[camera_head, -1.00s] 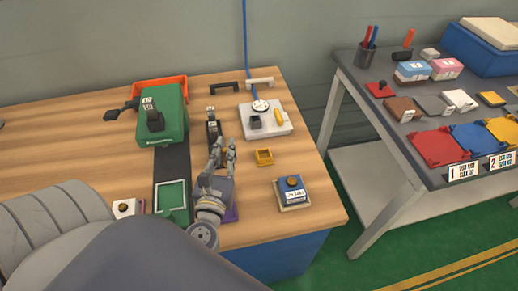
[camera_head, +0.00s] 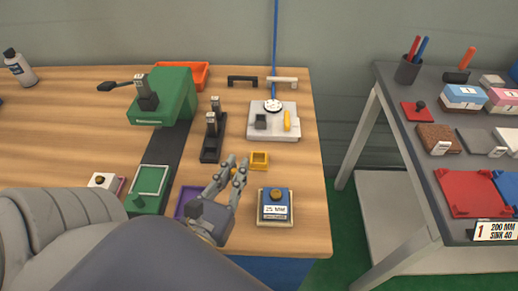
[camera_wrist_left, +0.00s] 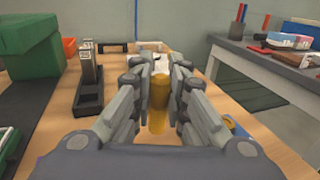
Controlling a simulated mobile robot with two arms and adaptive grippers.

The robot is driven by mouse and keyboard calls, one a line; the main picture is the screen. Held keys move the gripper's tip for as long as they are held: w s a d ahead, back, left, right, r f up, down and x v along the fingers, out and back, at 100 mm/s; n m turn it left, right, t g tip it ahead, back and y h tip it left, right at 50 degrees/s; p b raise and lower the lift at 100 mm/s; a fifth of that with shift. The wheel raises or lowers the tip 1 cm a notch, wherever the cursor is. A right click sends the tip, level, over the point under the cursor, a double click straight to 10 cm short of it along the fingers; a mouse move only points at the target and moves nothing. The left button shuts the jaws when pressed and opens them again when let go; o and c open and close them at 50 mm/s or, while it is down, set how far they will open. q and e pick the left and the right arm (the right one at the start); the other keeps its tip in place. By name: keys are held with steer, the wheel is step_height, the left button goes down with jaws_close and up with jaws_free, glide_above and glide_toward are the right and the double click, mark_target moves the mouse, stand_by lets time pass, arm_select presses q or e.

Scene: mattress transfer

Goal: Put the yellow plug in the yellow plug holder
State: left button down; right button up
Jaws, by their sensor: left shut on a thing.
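My left gripper (camera_head: 233,167) is shut on a yellow plug, above the front right part of the wooden table. In the left wrist view the yellow plug (camera_wrist_left: 158,92) shows as a rounded yellow cylinder between the two fingers (camera_wrist_left: 160,78). In the head view the fingers mostly hide it. A small open square yellow holder (camera_head: 259,168) sits on the table just right of the fingertips, apart from them. My right gripper is not in view.
A white device (camera_head: 262,134) with a yellow piece and blue cable stands behind the holder. A black stand (camera_head: 209,155) is left of it. A blue-topped block (camera_head: 275,205) lies in front, near a purple tray (camera_head: 187,199). A grey side table (camera_head: 410,137) stands right, across a gap.

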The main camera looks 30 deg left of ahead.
arm_select(q)
steer(key=p+x, duration=0.1)
steer(key=x, duration=0.7)
steer(key=d+f+p+x, duration=0.1)
steer(key=x, duration=0.3)
steer(key=shift+w+p, duration=0.25)
steer(key=shift+p, duration=0.1)
step_height(320, 180, down, 3)
steer(key=shift+f+b, duration=0.2)
steer(key=shift+b, duration=0.4)
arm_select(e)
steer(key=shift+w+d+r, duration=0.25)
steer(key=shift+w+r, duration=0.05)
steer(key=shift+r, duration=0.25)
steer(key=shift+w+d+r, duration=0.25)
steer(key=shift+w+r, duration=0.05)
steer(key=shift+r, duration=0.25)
arm_select(q)
steer(key=shift+f, duration=0.15)
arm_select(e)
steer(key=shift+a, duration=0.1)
arm_select(q)
steer(key=c, duration=1.6)
jaws_free()
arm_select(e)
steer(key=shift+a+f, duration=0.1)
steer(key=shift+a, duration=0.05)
arm_select(q)
steer(key=shift+a, duration=0.1)
